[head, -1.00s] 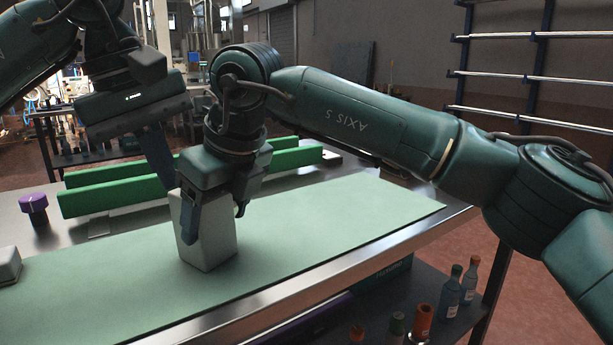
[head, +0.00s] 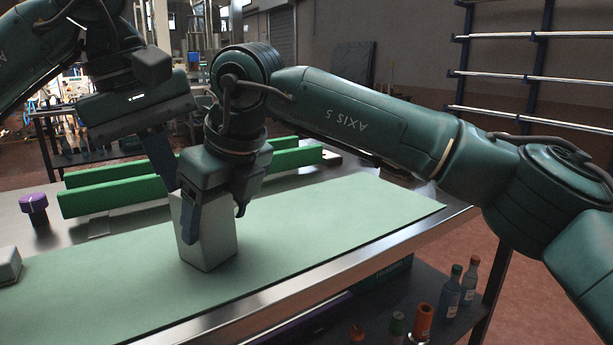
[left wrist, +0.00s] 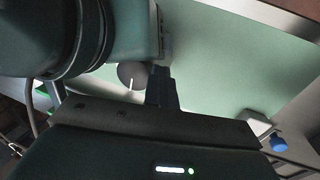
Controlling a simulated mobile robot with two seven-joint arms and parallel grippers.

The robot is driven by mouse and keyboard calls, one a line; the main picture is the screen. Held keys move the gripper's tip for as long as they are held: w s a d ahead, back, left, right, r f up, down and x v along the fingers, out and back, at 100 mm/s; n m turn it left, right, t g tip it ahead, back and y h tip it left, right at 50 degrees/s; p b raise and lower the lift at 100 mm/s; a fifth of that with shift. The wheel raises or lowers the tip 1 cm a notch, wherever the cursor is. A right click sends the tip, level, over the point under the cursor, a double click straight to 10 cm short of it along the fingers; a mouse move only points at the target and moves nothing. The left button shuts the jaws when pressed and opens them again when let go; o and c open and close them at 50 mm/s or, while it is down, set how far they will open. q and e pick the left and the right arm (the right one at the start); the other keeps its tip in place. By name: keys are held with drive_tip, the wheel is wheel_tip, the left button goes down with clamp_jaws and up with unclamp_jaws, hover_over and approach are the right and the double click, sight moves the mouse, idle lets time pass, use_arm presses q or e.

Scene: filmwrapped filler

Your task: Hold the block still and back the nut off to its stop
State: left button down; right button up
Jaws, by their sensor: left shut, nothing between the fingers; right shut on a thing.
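The pale grey block (head: 208,248) stands upright on the green mat in the head view. My right gripper (head: 214,212) comes down from above with its fingers on either side of the block and is shut on it. My left gripper (head: 172,186) is shut and empty, its fingers pointing down at the block's far left side. In the left wrist view, the shut fingers (left wrist: 160,90) are beside a round grey disc (left wrist: 130,75) with a white line, which may be the nut. The fingers partly cover it. In the head view the nut is hidden.
Green rails (head: 115,193) run behind the mat (head: 340,208). A purple knob (head: 34,204) stands at the left, and a grey box (head: 8,265) is at the left edge. Bottles (head: 451,292) stand on the lower shelf. The mat's right part is clear.

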use_arm(q)
drive_tip(key=shift+s, duration=0.1)
wheel_tip(320, 180, up, 6)
drive_tip(key=shift+s+a, duration=0.15)
drive_tip(key=shift+a, duration=0.05)
idle(0.4)
drive_tip(key=w+a+f, duration=0.1)
drive_tip(key=w+f, duration=0.2)
drive_tip(key=f, duration=0.3)
drive_tip(key=shift+a, duration=0.35)
idle(0.4)
drive_tip(key=shift+d, duration=0.3)
idle(0.5)
